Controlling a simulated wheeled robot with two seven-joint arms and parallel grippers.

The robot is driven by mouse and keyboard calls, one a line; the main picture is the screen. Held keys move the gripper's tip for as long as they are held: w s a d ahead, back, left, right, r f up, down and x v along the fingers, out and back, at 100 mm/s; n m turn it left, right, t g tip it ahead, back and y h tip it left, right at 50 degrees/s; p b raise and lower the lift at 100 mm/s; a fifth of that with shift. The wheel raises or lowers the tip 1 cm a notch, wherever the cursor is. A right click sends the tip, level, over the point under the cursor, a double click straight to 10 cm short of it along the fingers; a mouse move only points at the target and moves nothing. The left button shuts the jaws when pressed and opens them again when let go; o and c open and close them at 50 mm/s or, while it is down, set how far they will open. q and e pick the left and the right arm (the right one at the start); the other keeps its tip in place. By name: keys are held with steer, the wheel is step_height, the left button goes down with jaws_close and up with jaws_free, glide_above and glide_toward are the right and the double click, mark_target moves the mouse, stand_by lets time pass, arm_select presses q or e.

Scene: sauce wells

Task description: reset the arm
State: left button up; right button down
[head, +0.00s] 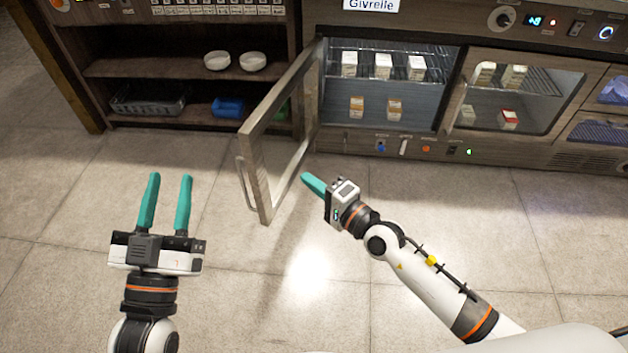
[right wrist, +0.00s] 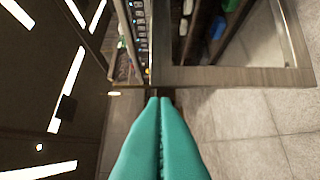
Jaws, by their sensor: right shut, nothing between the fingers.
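My right gripper (head: 314,184) is in front of the fridge, just right of the open door's lower end. Its teal fingers are shut together with nothing between them, as the right wrist view (right wrist: 160,105) also shows. My left gripper (head: 167,204) is at the lower left over the floor, its two teal fingers apart and empty. The fridge door (head: 257,172), wood-framed with glass, stands swung open to the left of the right gripper; its frame also crosses the right wrist view (right wrist: 230,77). I cannot tell whether the right fingertips touch the door.
The fridge (head: 385,75) holds several small cartons on two levels. Its right door (head: 530,90) is closed. A shelf unit (head: 140,68) at the left carries two white bowls (head: 235,61), a grey basket (head: 147,104) and a blue bin (head: 228,107). The floor in front is clear.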

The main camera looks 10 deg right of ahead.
arm_select(q)
steer(key=shift+w+f+g, duration=0.15)
steer(key=shift+f+g, duration=0.15)
steer(key=shift+f, duration=0.05)
arm_select(e)
steer(key=shift+s, duration=0.4)
